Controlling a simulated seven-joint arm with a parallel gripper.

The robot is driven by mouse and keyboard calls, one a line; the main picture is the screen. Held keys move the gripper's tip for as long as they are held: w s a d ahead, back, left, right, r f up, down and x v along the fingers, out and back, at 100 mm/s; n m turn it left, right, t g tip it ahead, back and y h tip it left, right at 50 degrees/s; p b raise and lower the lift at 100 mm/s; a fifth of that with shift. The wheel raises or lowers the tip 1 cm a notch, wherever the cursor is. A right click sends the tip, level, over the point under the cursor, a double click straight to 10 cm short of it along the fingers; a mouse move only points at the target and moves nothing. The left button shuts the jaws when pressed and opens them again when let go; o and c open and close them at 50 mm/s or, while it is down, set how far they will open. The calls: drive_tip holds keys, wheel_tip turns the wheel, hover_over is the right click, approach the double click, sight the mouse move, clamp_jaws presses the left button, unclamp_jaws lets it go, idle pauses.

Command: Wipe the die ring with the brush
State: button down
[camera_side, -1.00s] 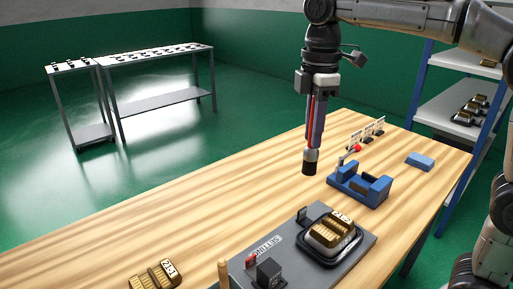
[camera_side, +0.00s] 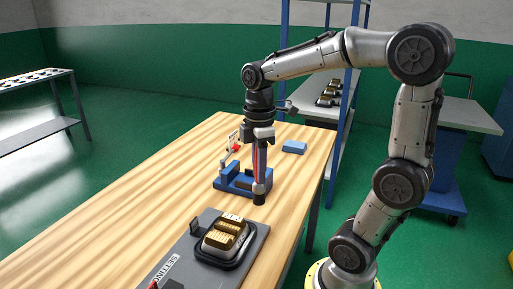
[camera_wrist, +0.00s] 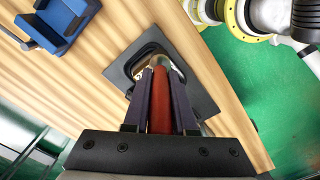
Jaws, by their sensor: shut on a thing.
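My gripper (camera_side: 260,163) is shut on the brush, which hangs tip down with a red handle (camera_wrist: 161,104) and a dark tip (camera_side: 259,198). In the side view the brush is just right of the blue holder and beyond the die ring. The black die ring (camera_side: 219,263) surrounds a gold ribbed die (camera_side: 227,233) on a grey plate (camera_side: 262,243). In the wrist view the ring (camera_wrist: 148,52) lies beyond the fingertips, partly hidden by the fingers and brush. The brush tip looks apart from the ring, though its height is hard to judge.
A blue holder (camera_side: 237,181) stands on the wooden table (camera_side: 110,225), close to the brush in the side view. The table left of the plate is clear.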

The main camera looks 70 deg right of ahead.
sight(257, 203)
drive_tip(key=shift+f, duration=4.7)
drive_tip(key=shift+a, duration=0.4)
drive_tip(key=shift+a+r, duration=0.5)
drive_tip(key=shift+a, duration=5.15)
drive_tip(key=shift+d, duration=6.15)
drive_tip(key=shift+a+f, duration=0.1)
drive_tip(key=shift+f, duration=0.1)
drive_tip(key=shift+r, duration=3.5)
drive_tip(key=shift+f, duration=0.1)
